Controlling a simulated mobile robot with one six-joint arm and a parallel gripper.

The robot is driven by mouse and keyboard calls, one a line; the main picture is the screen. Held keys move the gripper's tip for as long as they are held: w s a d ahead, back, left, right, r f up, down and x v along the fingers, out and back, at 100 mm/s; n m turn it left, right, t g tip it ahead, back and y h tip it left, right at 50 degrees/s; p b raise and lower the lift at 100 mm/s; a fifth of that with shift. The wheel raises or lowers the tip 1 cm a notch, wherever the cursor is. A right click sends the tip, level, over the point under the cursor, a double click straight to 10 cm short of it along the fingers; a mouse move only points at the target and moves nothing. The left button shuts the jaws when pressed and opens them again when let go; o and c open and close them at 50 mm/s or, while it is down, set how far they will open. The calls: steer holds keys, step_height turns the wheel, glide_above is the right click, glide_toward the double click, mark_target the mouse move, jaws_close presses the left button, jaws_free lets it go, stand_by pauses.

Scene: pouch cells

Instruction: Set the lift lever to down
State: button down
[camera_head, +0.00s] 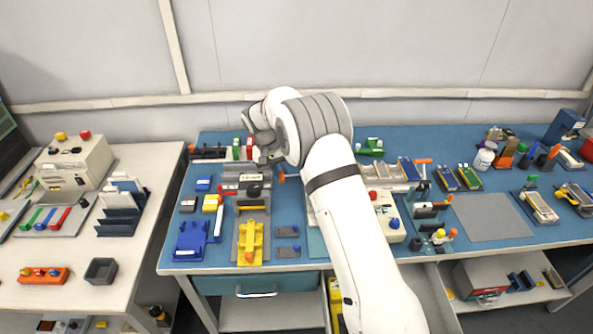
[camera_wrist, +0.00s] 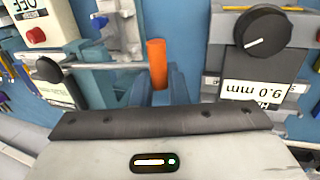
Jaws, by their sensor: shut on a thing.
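The lift lever shows in the wrist view as an orange handle (camera_wrist: 157,62) at the end of a grey rod running in from the left. My gripper (camera_wrist: 159,82) is shut on the orange handle, its fingers on either side of it. In the head view my gripper (camera_head: 268,158) is over the back of the blue table, and a small bit of orange (camera_head: 281,177) shows just below it. My arm hides much of the area around the lever. I cannot tell the lever's position for certain.
A device with a black knob and a "9.0 mm" label (camera_wrist: 250,92) stands close to the right of the lever in the wrist view. A red button (camera_wrist: 36,35) and an "OFF" label (camera_wrist: 24,8) are at the left. Small fixtures crowd the blue table (camera_head: 390,143).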

steer(key=shift+d+f+h+b, duration=0.2)
steer(key=shift+f+h+b, duration=0.9)
steer(key=shift+h, duration=0.4)
steer(key=c, duration=1.5)
jaws_free()
steer(key=shift+w, duration=0.1)
steer(key=b+v, duration=0.1)
steer(key=v, duration=0.7)
steer(key=shift+d, duration=0.1)
